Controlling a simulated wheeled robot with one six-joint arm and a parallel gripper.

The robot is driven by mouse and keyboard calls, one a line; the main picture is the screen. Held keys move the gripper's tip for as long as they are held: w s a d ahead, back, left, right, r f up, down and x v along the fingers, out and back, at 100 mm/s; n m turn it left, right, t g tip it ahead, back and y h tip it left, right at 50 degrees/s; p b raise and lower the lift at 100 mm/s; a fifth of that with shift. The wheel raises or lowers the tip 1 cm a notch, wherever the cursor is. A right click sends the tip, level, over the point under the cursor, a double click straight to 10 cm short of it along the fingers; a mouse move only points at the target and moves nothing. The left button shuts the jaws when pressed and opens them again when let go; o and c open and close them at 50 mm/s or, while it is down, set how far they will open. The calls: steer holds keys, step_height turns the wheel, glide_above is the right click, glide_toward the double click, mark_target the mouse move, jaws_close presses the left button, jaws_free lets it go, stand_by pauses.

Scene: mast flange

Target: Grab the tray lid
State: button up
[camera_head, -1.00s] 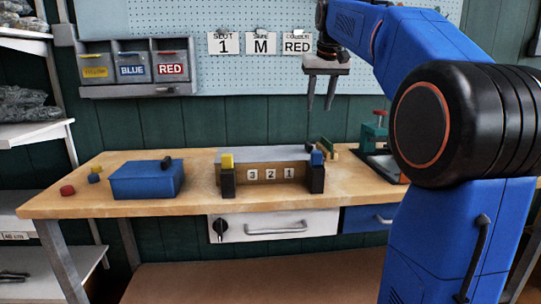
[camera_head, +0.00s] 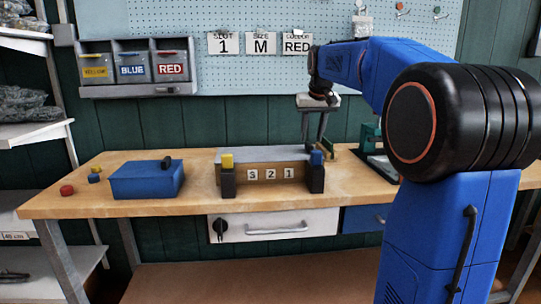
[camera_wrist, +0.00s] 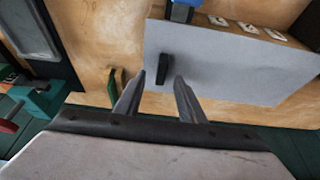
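The tray lid is a flat grey plate (camera_head: 258,154) on a wooden tray (camera_head: 262,174) whose front shows the numbers 3, 2, 1. In the wrist view the lid (camera_wrist: 225,68) bears a small black handle (camera_wrist: 164,68) near one end. My gripper (camera_head: 313,136) is above the lid's right end, fingers pointing down. In the wrist view my gripper (camera_wrist: 160,78) is open, and the handle shows between its fingertips. The fingers look empty; I cannot tell how far above the handle they are. In the head view the handle is hard to make out.
A blue box (camera_head: 147,182) stands left. A green upright piece (camera_wrist: 115,88) and a green-and-black device (camera_head: 371,140) are close right of the tray. The bench front is clear.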

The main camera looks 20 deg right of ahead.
mark_target(309, 144)
steer(key=x, duration=0.3)
steer(key=shift+w+a+f, duration=0.1)
steer(key=shift+f, duration=0.1)
steer(key=shift+c, duration=0.6)
jaws_close()
